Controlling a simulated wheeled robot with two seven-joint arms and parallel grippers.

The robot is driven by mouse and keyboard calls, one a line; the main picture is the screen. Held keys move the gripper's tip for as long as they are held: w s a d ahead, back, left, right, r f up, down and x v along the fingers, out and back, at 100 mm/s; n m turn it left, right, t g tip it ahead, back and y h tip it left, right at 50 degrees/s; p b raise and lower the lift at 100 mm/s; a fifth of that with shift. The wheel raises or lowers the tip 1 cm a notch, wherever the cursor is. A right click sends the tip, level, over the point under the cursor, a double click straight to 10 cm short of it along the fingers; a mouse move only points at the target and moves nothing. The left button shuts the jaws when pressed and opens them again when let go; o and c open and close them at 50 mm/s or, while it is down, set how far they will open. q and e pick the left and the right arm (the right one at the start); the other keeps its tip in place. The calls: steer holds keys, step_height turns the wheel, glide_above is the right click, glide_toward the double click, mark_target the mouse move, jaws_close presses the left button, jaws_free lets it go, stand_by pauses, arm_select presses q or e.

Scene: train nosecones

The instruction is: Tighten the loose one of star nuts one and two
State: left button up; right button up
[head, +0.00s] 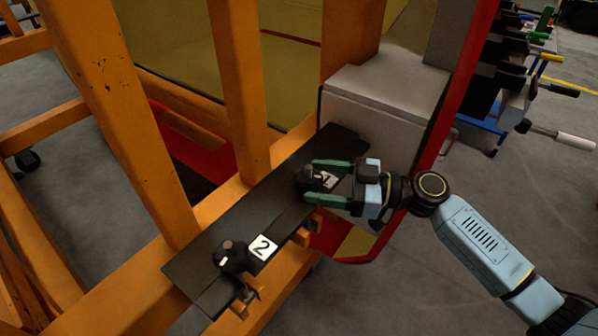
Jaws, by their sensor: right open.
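Star nut two (231,257) is a black knob on the dark plate, beside a white label (262,247) reading 2. Star nut one (308,179) is a similar black knob near the plate's far end, with a partly covered white label (328,179) beside it. My right gripper (313,180) is open, its two green fingers on either side of star nut one. I cannot tell whether the fingers touch it. Which nut is loose cannot be seen. My left gripper is not in view.
The dark plate (207,264) lies on an orange frame (110,110) with upright posts close to the nuts. A grey box (385,105) and a red-edged panel stand behind my right gripper. A rack with tools (500,85) is at the upper right. Grey floor is clear at the right.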

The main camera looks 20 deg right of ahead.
mark_target(312, 180)
steer(key=shift+p+x, duration=0.45)
steer(key=shift+x, duration=1.9)
steer(key=c, duration=1)
